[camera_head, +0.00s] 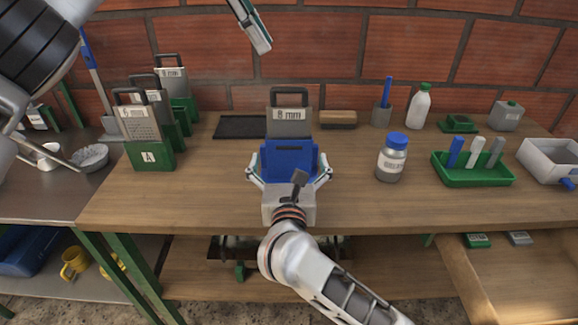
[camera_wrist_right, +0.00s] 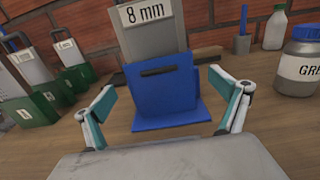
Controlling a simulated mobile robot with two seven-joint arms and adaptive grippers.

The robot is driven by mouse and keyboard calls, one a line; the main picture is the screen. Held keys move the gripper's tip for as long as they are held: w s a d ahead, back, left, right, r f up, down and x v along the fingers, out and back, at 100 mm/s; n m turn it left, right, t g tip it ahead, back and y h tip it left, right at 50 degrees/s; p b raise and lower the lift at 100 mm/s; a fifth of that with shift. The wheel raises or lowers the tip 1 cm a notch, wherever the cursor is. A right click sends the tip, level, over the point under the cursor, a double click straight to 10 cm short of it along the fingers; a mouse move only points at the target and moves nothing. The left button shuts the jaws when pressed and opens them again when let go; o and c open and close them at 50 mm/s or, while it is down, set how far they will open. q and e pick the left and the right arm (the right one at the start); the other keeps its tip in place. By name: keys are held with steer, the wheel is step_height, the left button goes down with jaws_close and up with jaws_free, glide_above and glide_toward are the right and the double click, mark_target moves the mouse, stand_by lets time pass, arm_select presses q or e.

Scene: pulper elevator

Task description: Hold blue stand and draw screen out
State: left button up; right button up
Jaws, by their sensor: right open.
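The blue stand (camera_head: 289,160) stands upright on the wooden table, near the middle. A grey screen (camera_head: 290,121) with an "8 mm" label and a dark handle sits in it and rises above it. My right gripper (camera_head: 290,174) is open in front of the stand, its fingers spread to either side of it. In the right wrist view the blue stand (camera_wrist_right: 164,95) and the screen (camera_wrist_right: 152,35) are straight ahead between the open fingers, with a gap on both sides. My left gripper (camera_head: 258,40) is raised near the brick wall, above and left of the screen; its jaw opening is unclear.
Green stands with screens (camera_head: 150,155) are at the left. A dark mat (camera_head: 243,127) and a brown block (camera_head: 338,119) lie behind. A labelled jar (camera_head: 392,160), a green tray (camera_head: 472,170) and a white bottle (camera_head: 419,107) are at the right. Table space beside the stand is clear.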

mark_target(289, 151)
steer(key=shift+w, duration=2.45)
